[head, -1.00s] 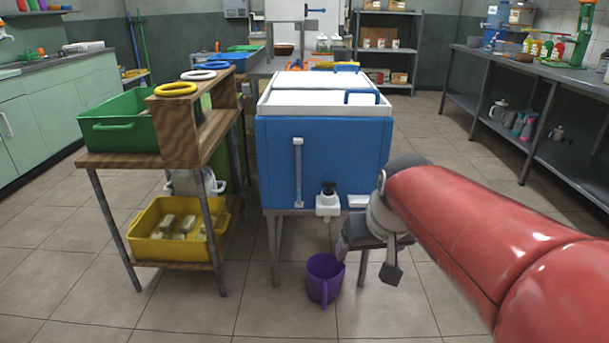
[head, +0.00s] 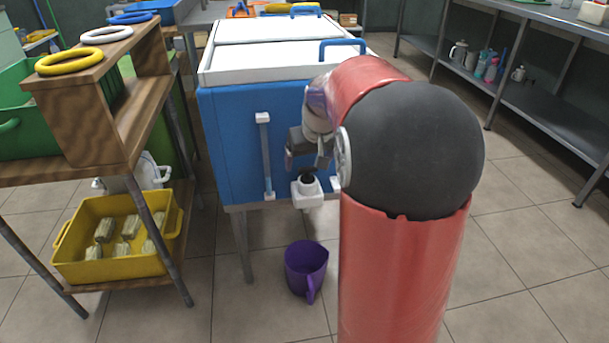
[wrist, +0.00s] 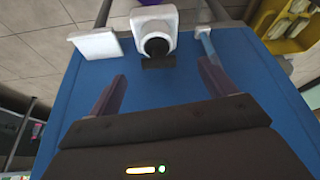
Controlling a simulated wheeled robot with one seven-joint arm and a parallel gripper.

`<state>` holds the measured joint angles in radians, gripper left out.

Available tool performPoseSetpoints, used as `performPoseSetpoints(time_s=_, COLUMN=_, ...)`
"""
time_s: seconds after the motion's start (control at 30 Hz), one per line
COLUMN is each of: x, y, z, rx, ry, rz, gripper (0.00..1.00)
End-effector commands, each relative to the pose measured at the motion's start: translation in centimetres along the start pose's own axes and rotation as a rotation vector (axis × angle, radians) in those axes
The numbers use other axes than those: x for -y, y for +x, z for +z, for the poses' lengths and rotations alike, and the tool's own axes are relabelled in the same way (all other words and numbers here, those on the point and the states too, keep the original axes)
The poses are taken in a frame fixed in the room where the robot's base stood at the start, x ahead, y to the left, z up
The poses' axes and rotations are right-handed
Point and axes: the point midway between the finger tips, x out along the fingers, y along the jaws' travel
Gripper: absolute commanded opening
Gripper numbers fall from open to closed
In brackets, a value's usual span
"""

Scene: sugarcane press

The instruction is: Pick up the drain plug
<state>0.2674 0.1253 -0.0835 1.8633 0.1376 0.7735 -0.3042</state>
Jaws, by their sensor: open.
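The drain plug (head: 306,180) is a small black piece in the white drain fitting (head: 308,194), low on the front of the blue cooler (head: 228,140). In the wrist view the black plug (wrist: 157,47) and the white fitting (wrist: 153,18) are at top centre, between and beyond the fingertips. My gripper (head: 308,158) is in front of the cooler, just above the plug in the head view. In the wrist view my gripper (wrist: 161,70) is open and empty, with a finger to either side of the plug's line. It appears apart from the plug.
A purple jug (head: 305,268) stands on the floor below the fitting. A vertical gauge tube (head: 266,155) is left of it, and a white block (wrist: 95,43) is beside it. A wooden rack (head: 122,110) with a yellow bin (head: 128,267) stands at left. Floor at right is clear.

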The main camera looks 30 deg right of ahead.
Motion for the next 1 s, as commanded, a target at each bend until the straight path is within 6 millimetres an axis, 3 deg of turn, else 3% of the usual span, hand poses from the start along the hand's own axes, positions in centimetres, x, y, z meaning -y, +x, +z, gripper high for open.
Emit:
performPoseSetpoints(time_s=0.3, x=-0.1, y=4.5, z=0.5, rx=0.003, ry=-0.002, rz=0.000, gripper=0.83)
performPoseSetpoints(time_s=0.63, x=-0.1, y=5.0, z=0.4, rx=0.001, ry=-0.001, rz=0.000, gripper=0.82)
performPoseSetpoints(time_s=1.0, x=-0.1, y=5.0, z=0.4, rx=0.001, ry=-0.001, rz=0.000, gripper=0.34)
